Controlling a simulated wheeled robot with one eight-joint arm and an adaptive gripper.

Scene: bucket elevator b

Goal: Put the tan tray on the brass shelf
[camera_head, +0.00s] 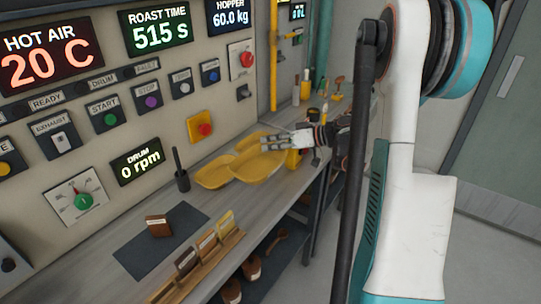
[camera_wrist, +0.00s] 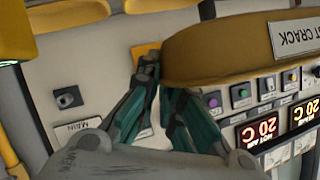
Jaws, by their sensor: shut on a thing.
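My gripper (camera_head: 293,139) is out over the workbench in the head view, its fingers at the right edge of a yellow-tan tray (camera_head: 260,166). In the wrist view my gripper (camera_wrist: 158,80) is shut on the rim of a large tan tray (camera_wrist: 220,50), whose label reads "…T CRACK". The tray is close to the camera and cut off by the frame. In the head view it overlaps other tan trays (camera_head: 214,175) behind it, so the gap to them and the bench is hard to judge. I cannot make out a brass shelf for certain.
A dark cup with a handle (camera_head: 182,178) stands left of the trays. A dark mat (camera_head: 135,262) holds a brown block (camera_head: 158,226), beside a wooden card rack (camera_head: 205,262). The control panel (camera_head: 120,85) rises behind. Bottles and tools crowd the bench's far end.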

